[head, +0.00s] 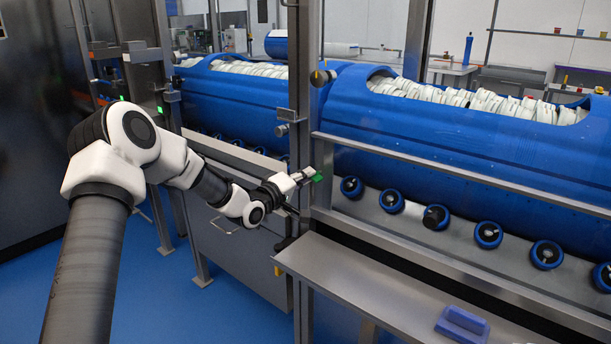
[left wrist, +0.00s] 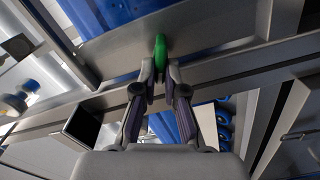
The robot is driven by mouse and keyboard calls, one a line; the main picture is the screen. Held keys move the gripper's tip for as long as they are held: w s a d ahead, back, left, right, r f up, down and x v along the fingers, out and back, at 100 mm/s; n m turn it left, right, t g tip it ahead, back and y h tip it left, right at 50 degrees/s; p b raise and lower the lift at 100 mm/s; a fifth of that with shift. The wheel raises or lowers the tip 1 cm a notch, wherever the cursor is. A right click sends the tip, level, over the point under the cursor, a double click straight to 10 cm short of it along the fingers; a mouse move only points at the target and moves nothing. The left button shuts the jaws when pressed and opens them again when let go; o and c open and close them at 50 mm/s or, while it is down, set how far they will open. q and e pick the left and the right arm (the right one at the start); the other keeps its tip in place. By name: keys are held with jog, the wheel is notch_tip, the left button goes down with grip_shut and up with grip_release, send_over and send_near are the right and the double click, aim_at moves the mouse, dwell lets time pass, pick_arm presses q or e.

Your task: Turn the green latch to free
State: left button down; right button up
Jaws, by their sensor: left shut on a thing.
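The green latch (head: 318,178) sits by the steel post, near the lower rail in front of the blue tubs. My left gripper (head: 306,174) reaches it from the left, with its fingertips at the latch. In the left wrist view the green latch (left wrist: 161,52) stands up between the fingertips of my left gripper (left wrist: 161,75), which is shut on it. The fingers cover the lower part of the latch. My right gripper is in neither view.
Two large blue tubs (head: 440,140) full of white pieces lie behind steel rails. A steel post (head: 299,90) rises beside the latch. A steel shelf (head: 345,275) with a blue block (head: 462,324) stands in front. Blue floor (head: 165,290) is clear at lower left.

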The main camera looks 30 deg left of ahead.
pick_arm(q)
jog(key=shift+a+r+n, duration=0.1)
jog(key=shift+n, duration=1.05)
jog(key=shift+a+r+n, duration=0.1)
jog(key=shift+n, duration=1.05)
jog(key=c, duration=1.1)
grip_release()
jog(key=shift+c, duration=0.2)
jog(key=s, duration=1.1)
jog(key=shift+s+a+f, duration=0.3)
jog(key=shift+a+f, duration=0.05)
jog(key=shift+f, duration=0.05)
